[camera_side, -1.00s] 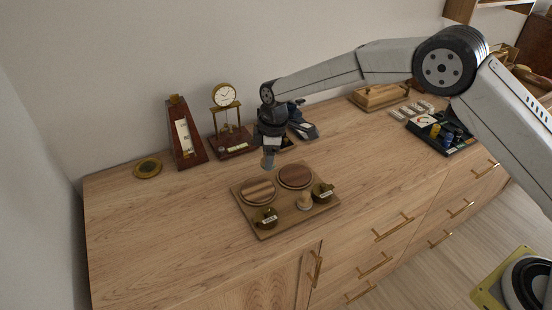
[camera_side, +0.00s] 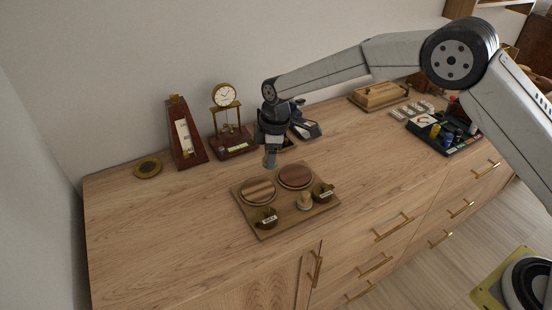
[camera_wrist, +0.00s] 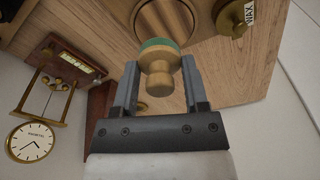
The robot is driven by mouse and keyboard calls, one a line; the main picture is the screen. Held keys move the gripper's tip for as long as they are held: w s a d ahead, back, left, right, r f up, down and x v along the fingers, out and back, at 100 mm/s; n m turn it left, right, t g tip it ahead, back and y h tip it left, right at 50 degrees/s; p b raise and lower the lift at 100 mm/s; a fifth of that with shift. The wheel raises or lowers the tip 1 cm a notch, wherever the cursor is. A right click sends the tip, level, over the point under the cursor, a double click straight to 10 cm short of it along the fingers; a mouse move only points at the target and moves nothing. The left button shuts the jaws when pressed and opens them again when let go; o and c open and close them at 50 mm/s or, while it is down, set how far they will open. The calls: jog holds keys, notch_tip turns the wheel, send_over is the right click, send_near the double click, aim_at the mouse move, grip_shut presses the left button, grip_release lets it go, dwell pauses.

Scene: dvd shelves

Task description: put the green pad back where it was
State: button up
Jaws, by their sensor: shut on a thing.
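My gripper (camera_wrist: 157,85) is shut on a turned wooden knob piece (camera_wrist: 160,60) with a green pad (camera_wrist: 155,43) around its wider end. In the side view my gripper (camera_side: 270,158) hangs above the cabinet top, just behind the wooden board (camera_side: 283,222). The held piece is small there and its green is hard to make out. The board carries a striped round disc (camera_side: 258,191), a darker round disc (camera_side: 296,176), two brass labelled pieces (camera_side: 265,218) and (camera_side: 322,193), and a pale wooden knob (camera_side: 305,201).
A metronome (camera_side: 187,135) and a gold clock (camera_side: 226,95) stand behind to the left, near a brass disc (camera_side: 148,168). A dark tray (camera_side: 445,135) of items and a wooden box (camera_side: 378,96) lie to the right. The cabinet top left of the board is clear.

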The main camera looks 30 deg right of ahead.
jog(key=s+d+r, duration=0.2)
jog(key=s, duration=0.9)
jog(key=s+d+r, duration=0.2)
jog(key=s, duration=0.9)
jog(key=shift+d, duration=0.2)
jog(key=shift+f, duration=0.1)
jog(key=w+a+f, duration=0.1)
jog(key=w+f, duration=0.1)
jog(key=w, duration=0.2)
jog(key=w+a+f, duration=0.1)
jog(key=w+f, duration=0.2)
jog(key=w+a+f, duration=0.2)
jog(key=w+f, duration=0.1)
jog(key=w, duration=0.1)
jog(key=shift+w+f, duration=0.15)
jog(key=shift+w, duration=0.2)
jog(key=shift+w+a+f, duration=0.2)
jog(key=shift+w+f, duration=0.25)
jog(key=shift+f, duration=0.05)
jog(key=shift+f, duration=0.1)
